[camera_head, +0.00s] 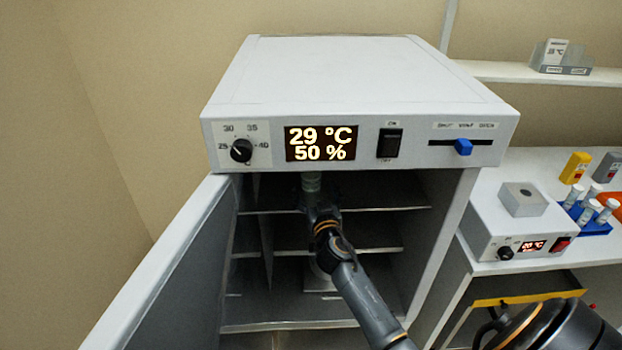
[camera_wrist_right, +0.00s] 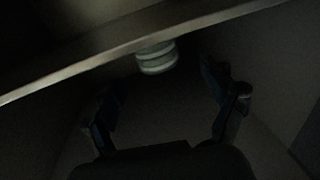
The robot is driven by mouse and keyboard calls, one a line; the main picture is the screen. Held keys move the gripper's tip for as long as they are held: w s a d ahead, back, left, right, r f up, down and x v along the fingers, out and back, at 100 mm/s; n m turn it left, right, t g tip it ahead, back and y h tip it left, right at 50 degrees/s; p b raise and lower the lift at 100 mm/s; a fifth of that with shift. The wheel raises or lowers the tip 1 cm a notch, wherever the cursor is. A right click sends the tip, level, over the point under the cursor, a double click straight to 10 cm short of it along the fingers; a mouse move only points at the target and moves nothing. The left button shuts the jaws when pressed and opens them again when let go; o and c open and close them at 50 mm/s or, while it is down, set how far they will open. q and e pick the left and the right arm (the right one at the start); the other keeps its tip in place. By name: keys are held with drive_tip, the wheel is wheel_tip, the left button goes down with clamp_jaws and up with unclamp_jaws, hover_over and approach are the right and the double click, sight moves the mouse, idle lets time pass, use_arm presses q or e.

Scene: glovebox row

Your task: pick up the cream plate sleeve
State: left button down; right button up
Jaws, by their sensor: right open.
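A pale ribbed stack of round plates, which looks like the cream plate sleeve (camera_head: 312,182), is inside the open cabinet, just under its top front panel. In the right wrist view the sleeve (camera_wrist_right: 156,57) shows dimly ahead of the fingers, beside a shelf edge, and apart from them. My right gripper (camera_head: 317,206) reaches into the cabinet in front of the sleeve and hides part of it. In the wrist view its two dark fingers (camera_wrist_right: 163,88) are spread with nothing between them. My left gripper is not in view.
The cabinet door (camera_head: 165,270) stands open at the left. Shelves (camera_head: 375,250) cross the dark interior. A paler object low behind my arm is unclear. At right, a bench holds a small heater box (camera_head: 500,232) and a blue tube rack (camera_head: 585,218).

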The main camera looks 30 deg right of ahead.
sight(313, 180)
drive_tip(key=shift+w+d+r, duration=0.15)
drive_tip(key=shift+w+d, duration=0.1)
drive_tip(key=shift+w, duration=0.2)
drive_tip(key=shift+p+x, duration=0.5)
drive_tip(key=shift+x, duration=1.85)
drive_tip(key=shift+s+r, duration=0.1)
drive_tip(key=shift+r, duration=0.05)
drive_tip(key=shift+c, duration=0.9)
drive_tip(key=c, duration=1.2)
